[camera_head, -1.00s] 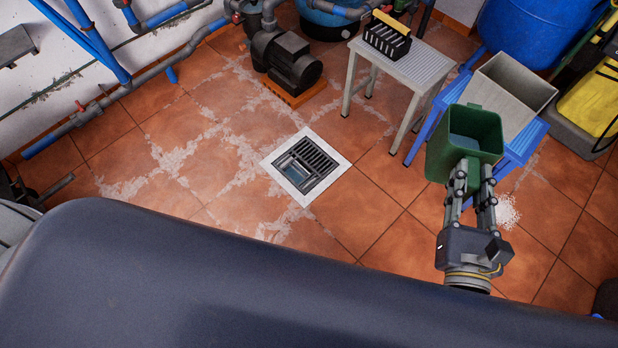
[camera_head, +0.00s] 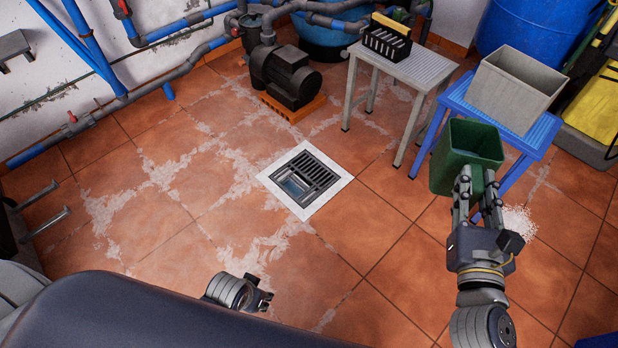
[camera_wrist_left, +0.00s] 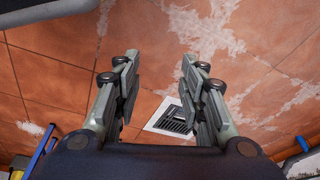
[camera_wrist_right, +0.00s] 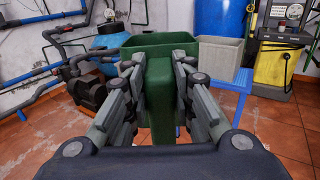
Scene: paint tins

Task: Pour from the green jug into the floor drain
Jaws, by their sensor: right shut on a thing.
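The green jug (camera_head: 460,152) is held upright by my right gripper (camera_head: 474,190), right of the floor drain and in front of the blue stool. In the right wrist view the fingers are shut on the jug's green handle (camera_wrist_right: 160,100). The jug's inside looks dark and its contents are unclear. The floor drain (camera_head: 306,178) has a white frame and a dark grate with an opening at one side; it also shows in the left wrist view (camera_wrist_left: 176,118). My left gripper (camera_wrist_left: 157,75) is open and empty; in the head view only part of its arm shows, below the drain.
A grey bin (camera_head: 512,90) stands on a blue stool (camera_head: 540,137). A grey table (camera_head: 404,72) holds a black rack (camera_head: 386,42). A pump (camera_head: 286,78) and pipes line the back. White granules (camera_head: 518,222) lie right of my right gripper. The floor around the drain is clear.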

